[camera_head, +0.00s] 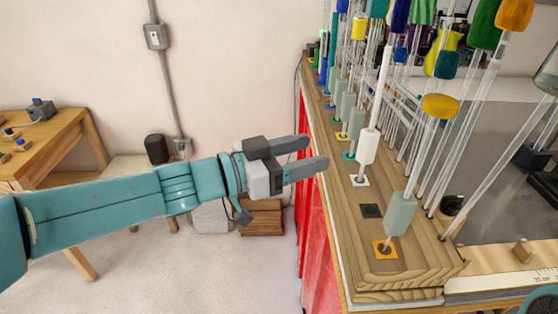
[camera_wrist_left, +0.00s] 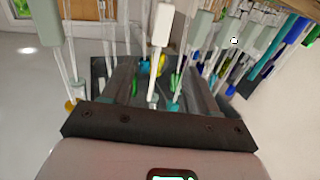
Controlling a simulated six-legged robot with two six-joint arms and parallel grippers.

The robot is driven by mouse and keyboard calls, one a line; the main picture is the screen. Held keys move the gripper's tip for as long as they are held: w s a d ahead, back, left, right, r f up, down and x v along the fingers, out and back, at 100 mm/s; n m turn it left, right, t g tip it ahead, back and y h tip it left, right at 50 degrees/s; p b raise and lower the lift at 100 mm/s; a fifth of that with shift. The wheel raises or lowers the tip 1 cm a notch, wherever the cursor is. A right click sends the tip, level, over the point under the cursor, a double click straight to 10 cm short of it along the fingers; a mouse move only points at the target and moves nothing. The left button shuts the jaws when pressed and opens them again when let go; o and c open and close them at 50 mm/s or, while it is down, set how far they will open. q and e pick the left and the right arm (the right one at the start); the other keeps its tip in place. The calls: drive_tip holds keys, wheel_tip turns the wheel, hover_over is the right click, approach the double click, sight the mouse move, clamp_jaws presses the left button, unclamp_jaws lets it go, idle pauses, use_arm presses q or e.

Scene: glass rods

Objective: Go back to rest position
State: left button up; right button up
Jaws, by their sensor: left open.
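My left gripper (camera_head: 314,153) reaches in from the left in the head view, its two grey fingers apart with nothing between them. The fingertips are beside the left edge of the wooden rod stand (camera_head: 408,285), short of the nearest rods. A white-capped rod (camera_head: 368,147) stands upright on a white square in the stand. A grey-green-capped rod (camera_head: 400,214) stands nearer, at an orange square. In the left wrist view, my left gripper (camera_wrist_left: 150,78) is in front of several rods, including a white one (camera_wrist_left: 160,30). My right gripper does not show.
Several rods with coloured caps, such as a yellow one (camera_head: 440,106), crowd the stand. A wooden table (camera_head: 45,150) is at far left. The floor (camera_head: 190,265) between is mostly clear.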

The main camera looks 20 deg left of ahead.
use_arm(q)
drive_tip(key=v, duration=0.5)
drive_tip(key=w+d+f+n+g+y, duration=0.15)
drive_tip(key=f+n, duration=0.35)
drive_tip(key=f, duration=1.1)
drive_tip(key=w+d+f+n+g+y, duration=0.1)
drive_tip(key=w+d+f+n+y, duration=0.3)
drive_tip(key=f, duration=1.2)
drive_tip(key=s+a+f+n+g+y, duration=0.1)
drive_tip(key=s+f+g, duration=0.3)
drive_tip(key=s+f, duration=0.6)
drive_tip(key=s+a+f+n+g+y, duration=0.2)
drive_tip(key=s+a+f+g+y, duration=0.1)
drive_tip(key=s+f, duration=0.7)
drive_tip(key=s+g, duration=0.1)
drive_tip(key=s, duration=0.2)
drive_tip(key=shift+s+f+g, duration=0.25)
drive_tip(key=shift+f+g, duration=0.1)
drive_tip(key=shift+a, duration=0.15)
